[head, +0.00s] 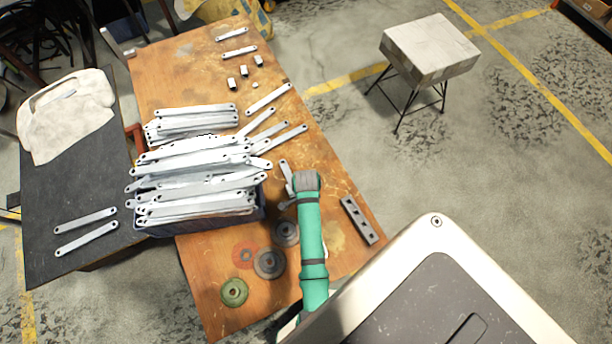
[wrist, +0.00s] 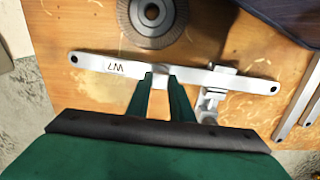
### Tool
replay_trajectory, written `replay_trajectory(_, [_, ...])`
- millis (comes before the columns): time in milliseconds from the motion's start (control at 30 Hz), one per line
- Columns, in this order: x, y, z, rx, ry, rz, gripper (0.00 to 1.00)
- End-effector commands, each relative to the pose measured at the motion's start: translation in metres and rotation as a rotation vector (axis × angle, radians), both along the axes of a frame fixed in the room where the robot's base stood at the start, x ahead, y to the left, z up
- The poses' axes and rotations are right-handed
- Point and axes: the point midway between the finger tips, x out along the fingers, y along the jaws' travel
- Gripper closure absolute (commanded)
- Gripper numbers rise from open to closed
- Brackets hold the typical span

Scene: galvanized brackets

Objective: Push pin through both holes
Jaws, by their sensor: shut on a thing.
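A long galvanized bracket (wrist: 110,65) with a hole near each end and a dark handwritten mark lies across the wrist view. My gripper (wrist: 161,76) has its two dark green fingers close together at the middle of this bracket, shut on it. A small metal fitting (wrist: 212,95) sits against the bracket just right of the fingers; I cannot tell how they are joined. In the head view, part of a bracket (head: 286,176) shows beside my arm, which hides my fingertips. I cannot make out a separate pin.
A dark blue crate (head: 255,212) heaped with brackets stands left of my arm. Several round discs, including a green one (head: 234,292), lie near the table's front. A grey block with holes (head: 359,220) lies at the right edge. Small metal blocks (head: 244,70) lie farther back.

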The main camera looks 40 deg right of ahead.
Motion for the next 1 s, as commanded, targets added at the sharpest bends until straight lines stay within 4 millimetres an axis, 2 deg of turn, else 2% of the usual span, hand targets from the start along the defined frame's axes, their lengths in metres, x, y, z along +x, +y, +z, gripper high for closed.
replay_trajectory(500, [0.000, 0.000, -0.011, 0.000, 0.000, 0.000, 1.00])
replay_trajectory(967, [0.000, 0.000, -0.012, 0.000, 0.000, 0.000, 1.00])
replay_trajectory(1000, [0.000, 0.000, -0.012, 0.000, 0.000, 0.000, 0.75])
